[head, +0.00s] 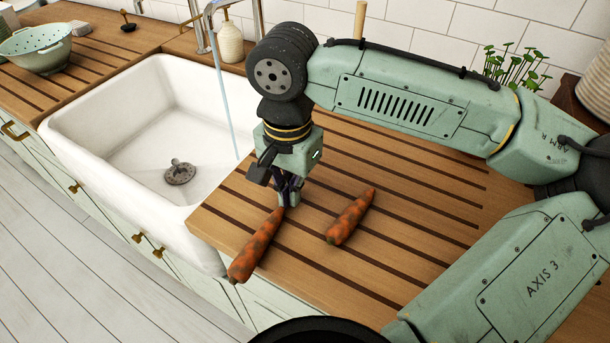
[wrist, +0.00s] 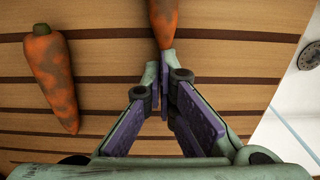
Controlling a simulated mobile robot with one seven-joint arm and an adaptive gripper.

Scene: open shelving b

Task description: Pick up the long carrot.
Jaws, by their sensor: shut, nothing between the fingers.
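The long carrot (head: 256,246) lies on the grooved wooden worktop (head: 400,205) beside the sink, its thick end toward the front edge. In the wrist view its narrow part (wrist: 163,22) shows at the top centre, just beyond my fingertips; the rest is out of frame. My gripper (head: 288,199) points down at the carrot's narrow end. Its fingertips (wrist: 161,76) are together with nothing between them. I cannot tell whether they touch the carrot. A shorter carrot (head: 351,217) lies to the right in the head view, and at the left in the wrist view (wrist: 51,77).
The white sink (head: 120,150) with running water (head: 222,90) is left of the worktop. A soap bottle (head: 230,42) and tap stand behind it. A green colander (head: 38,47) sits far left. A plant (head: 515,65) stands at the back right. Worktop right of the carrots is clear.

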